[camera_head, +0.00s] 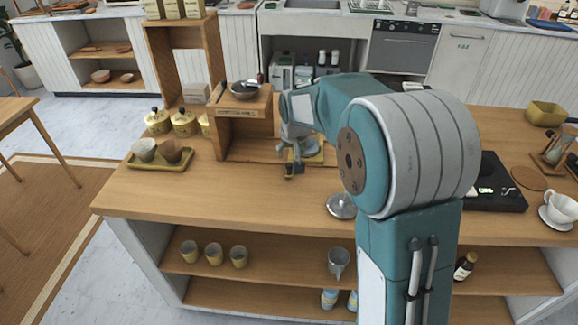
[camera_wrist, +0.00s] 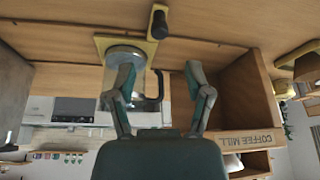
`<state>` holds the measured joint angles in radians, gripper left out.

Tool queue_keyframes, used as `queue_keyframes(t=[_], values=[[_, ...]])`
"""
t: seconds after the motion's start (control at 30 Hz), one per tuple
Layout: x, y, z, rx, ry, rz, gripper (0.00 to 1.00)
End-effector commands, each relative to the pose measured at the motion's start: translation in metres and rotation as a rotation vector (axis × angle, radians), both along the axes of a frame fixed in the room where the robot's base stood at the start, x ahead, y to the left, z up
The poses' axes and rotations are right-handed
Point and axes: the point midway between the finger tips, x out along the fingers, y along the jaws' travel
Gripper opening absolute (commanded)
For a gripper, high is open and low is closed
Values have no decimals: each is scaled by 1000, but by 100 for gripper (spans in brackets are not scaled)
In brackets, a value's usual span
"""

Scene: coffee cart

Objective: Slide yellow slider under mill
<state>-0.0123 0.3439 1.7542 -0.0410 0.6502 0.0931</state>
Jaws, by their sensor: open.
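The yellow slider (camera_head: 316,158) lies on the counter just right of the mill (camera_head: 232,138), a wooden open-fronted box. My arm and gripper partly hide the slider in the head view. The wrist view, upside down, shows the slider (camera_wrist: 103,45) as a yellow plate with a black knob (camera_wrist: 159,23) at its end. A clear jug (camera_wrist: 128,58) with a dark handle stands on the plate. The mill (camera_wrist: 240,95) with its COFFEE MILL label is at right there. My gripper (camera_wrist: 159,70) is open and empty, its fingers pointing toward the knob, apart from it. It shows small in the head view (camera_head: 291,158).
A metal bowl (camera_head: 244,90) sits on top of the mill. A black scale (camera_head: 490,198) and a white cup (camera_head: 560,207) are at right. The counter in front of the mill is clear.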

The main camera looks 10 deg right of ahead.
Motion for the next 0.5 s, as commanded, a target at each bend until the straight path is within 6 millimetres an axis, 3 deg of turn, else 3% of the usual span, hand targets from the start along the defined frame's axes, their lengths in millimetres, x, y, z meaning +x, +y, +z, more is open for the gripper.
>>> queue_keyframes(t=[0.3,0.5], values=[[22,-1,-56,0,4,0,65],[32,-2,-80,0,3,0,65]])
